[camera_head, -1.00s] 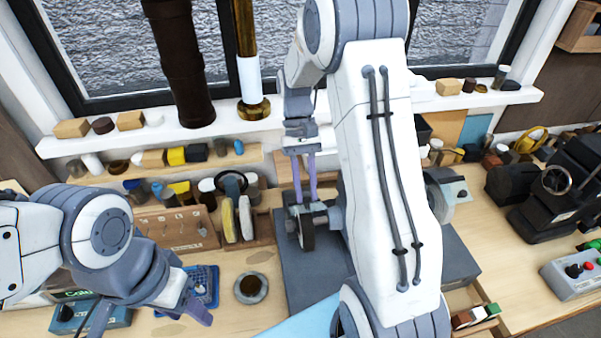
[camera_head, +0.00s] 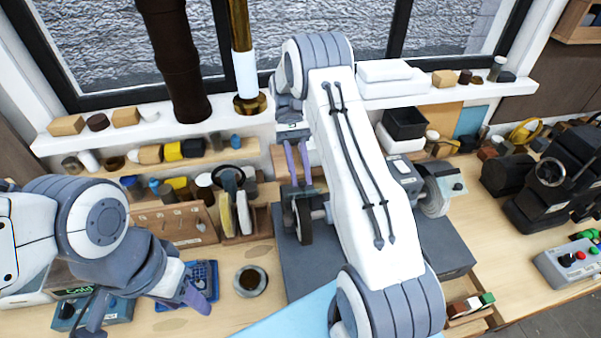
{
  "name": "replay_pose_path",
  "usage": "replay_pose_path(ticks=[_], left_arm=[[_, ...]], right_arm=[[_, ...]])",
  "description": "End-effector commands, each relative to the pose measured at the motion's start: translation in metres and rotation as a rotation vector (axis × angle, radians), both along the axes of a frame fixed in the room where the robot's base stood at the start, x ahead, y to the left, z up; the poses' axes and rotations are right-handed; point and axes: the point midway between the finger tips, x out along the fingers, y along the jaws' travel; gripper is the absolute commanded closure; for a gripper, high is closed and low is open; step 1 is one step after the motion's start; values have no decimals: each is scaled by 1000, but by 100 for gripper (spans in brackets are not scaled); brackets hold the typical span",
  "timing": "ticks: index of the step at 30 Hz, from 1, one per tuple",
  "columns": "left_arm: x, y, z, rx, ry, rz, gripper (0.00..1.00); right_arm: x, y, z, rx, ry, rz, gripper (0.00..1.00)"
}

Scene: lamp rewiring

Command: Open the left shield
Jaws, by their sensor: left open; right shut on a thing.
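The bench grinder has a left wheel (camera_head: 304,219) and a right wheel (camera_head: 435,198). A clear shield plate (camera_head: 456,186) stands at the right wheel. My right arm reaches across the grinder and hides much of its body. My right gripper (camera_head: 298,178) points down just above the left wheel, its purple fingers close together. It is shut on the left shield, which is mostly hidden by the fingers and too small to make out. My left gripper (camera_head: 187,297) is open at the lower left, above the bench and away from the grinder.
A blue tray (camera_head: 203,272) and a round dish (camera_head: 250,281) lie left of the grinder's dark base (camera_head: 452,258). A wooden rack (camera_head: 178,226) stands behind them. A black machine (camera_head: 548,175) and a grey control box (camera_head: 570,262) are at the right.

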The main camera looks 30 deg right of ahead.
Motion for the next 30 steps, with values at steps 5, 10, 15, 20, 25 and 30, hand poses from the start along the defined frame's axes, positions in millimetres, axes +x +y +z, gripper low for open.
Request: replay_pose_path(ticks=[5, 10, 15, 20, 25, 30], left_arm=[[0, 0, 0, 0, 0, 0, 50], [0, 0, 0, 0, 0, 0, 50], [0, 0, 0, 0, 0, 0, 50], [0, 0, 0, 0, 0, 0, 50], [0, 0, -11, 0, 0, 0, 50], [0, 0, -23, -1, -1, -1, 50]], right_arm=[[1, 0, -1, -1, -5, 0, 100], [1, -1, -1, -2, -5, -1, 54], [0, 0, 0, -2, -3, -1, 44], [0, 0, 0, -1, -2, 0, 44], [1, -1, 7, -2, -6, 0, 44], [1, -1, 41, -4, -10, -1, 44]])
